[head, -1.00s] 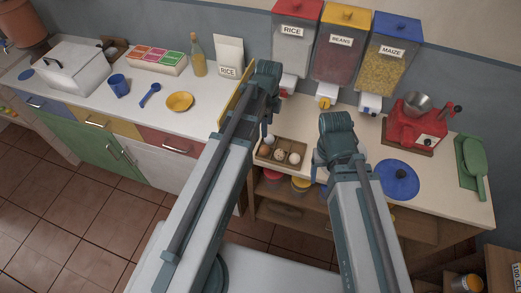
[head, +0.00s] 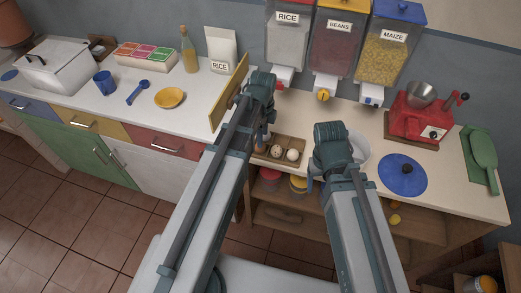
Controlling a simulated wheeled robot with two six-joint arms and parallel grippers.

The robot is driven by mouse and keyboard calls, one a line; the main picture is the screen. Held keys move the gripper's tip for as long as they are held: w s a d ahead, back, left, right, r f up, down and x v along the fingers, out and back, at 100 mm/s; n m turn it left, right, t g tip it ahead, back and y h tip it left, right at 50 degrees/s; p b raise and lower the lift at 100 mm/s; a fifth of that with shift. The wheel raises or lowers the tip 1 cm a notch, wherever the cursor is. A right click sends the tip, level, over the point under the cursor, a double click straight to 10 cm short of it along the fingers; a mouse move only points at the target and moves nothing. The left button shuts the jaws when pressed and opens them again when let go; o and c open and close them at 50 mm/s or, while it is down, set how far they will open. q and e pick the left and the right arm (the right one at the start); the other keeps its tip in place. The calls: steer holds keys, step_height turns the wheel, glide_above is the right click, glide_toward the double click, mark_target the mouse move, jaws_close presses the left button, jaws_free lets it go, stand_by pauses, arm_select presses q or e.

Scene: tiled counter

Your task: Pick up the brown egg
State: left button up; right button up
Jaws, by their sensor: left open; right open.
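The brown egg (head: 261,147) sits at the left end of a wooden egg tray (head: 301,141) on the counter, partly hidden by my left arm. A speckled egg (head: 276,150) and a white egg (head: 292,154) lie to its right in the same tray. My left gripper (head: 264,132) is open and points down over the left end of the tray, close to the brown egg. My arm hides part of its fingers, and I cannot tell whether they touch the egg. My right gripper (head: 311,180) is open, right of the tray and mostly hidden behind its own wrist.
A white bowl (head: 358,148) stands behind my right wrist. Dispensers (head: 337,45) hang behind. A yellow board (head: 228,95) stands left of my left gripper.

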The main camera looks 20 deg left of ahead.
arm_select(q)
steer(key=shift+a+f+b, duration=0.2)
steer(key=shift+f+b, duration=1.15)
steer(key=shift+a+f+b, duration=0.15)
steer(key=shift+f+b, duration=1.15)
steer(key=shift+r, duration=0.1)
steer(key=c, duration=0.4)
